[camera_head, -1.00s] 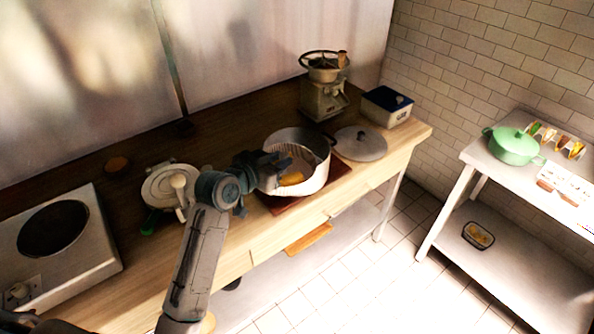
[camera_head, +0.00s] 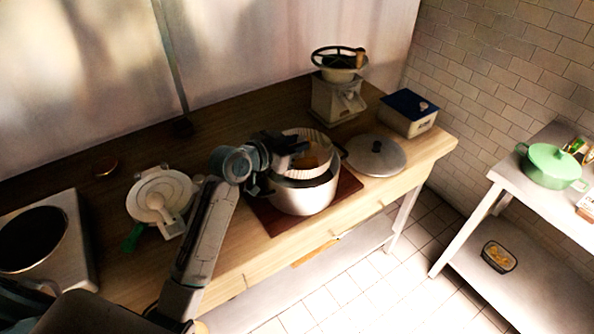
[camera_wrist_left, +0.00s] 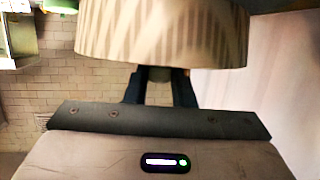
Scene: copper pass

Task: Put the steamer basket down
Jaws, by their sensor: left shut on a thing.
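The steamer basket (camera_head: 318,142) is a pale, ribbed round basket with something brownish inside. The gap between basket and pot is hard to tell. My right gripper is not in view.
The pot stands on a reddish-brown board (camera_head: 268,217). A round grey lid (camera_head: 374,158) lies right of it. A grinder (camera_head: 338,95) and a blue-lidded box (camera_head: 408,113) stand behind. A white round press (camera_head: 160,195) sits left, near a hotplate (camera_head: 35,240). Bare wood lies between.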

